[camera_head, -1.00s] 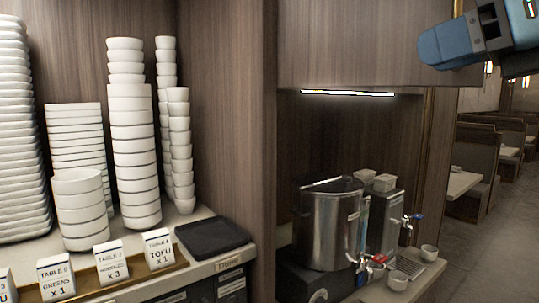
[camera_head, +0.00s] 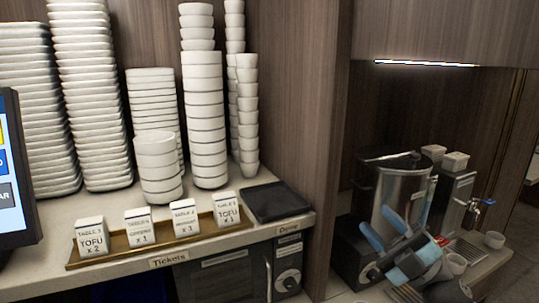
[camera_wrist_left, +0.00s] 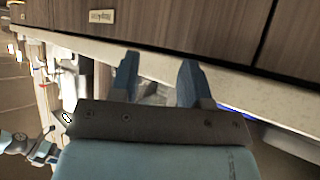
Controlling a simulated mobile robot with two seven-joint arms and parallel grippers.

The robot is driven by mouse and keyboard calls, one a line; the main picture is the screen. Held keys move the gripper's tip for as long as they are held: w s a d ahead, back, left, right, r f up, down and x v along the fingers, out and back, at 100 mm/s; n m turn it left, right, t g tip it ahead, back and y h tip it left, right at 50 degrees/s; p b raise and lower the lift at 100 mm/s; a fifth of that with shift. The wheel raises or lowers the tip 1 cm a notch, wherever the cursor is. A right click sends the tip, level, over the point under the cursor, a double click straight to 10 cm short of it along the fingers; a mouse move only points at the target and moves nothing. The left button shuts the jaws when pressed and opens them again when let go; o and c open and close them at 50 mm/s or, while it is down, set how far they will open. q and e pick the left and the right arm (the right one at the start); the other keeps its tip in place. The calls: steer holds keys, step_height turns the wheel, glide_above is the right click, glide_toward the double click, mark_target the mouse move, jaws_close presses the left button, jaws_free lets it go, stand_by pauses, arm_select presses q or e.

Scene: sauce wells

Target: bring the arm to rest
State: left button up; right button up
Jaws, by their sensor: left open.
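My left gripper (camera_wrist_left: 160,65) shows in the left wrist view, with its two blue fingers apart and nothing clearly held between them. It hangs near a pale counter edge and dark wood fronts. The left arm does not show in the head view. My right gripper (camera_head: 378,224) is at the lower right of the head view, in front of the steel pot (camera_head: 391,190). Its light blue fingers look spread and hold nothing that I can see. Whether it touches the pot cannot be told.
Stacks of white bowls (camera_head: 205,120) and plates (camera_head: 90,95) stand on the left counter. Several ticket cards (camera_head: 184,217) stand in a brown holder beside a black tray (camera_head: 276,201). A tap dispenser (camera_head: 452,203) and small white cups (camera_head: 494,240) are at right. A screen (camera_head: 14,170) stands at far left.

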step_height(320, 180, down, 23)
steer(key=s+d+m+t+h+p, duration=0.1)
steer(key=m+t+h, duration=0.1)
steer(key=m+h, duration=0.6)
steer(key=s+d+m+t+h, duration=0.1)
steer(key=s+m+t+h, duration=0.15)
steer(key=m+h, duration=0.55)
steer(key=s+f+m+g+h, duration=0.1)
steer(key=s+f+m+g, duration=0.2)
steer(key=s+f, duration=0.5)
steer(key=s+a+f+m+g+h+p, duration=0.1)
steer(key=s+f+m+g, duration=0.2)
steer(key=f, duration=1)
steer(key=s+g, duration=0.2)
steer(key=s, duration=0.3)
steer(key=shift+s+a+f+m, duration=0.15)
steer(key=shift+s+f+m, duration=0.15)
steer(key=shift+s, duration=0.1)
steer(key=shift+w, duration=0.1)
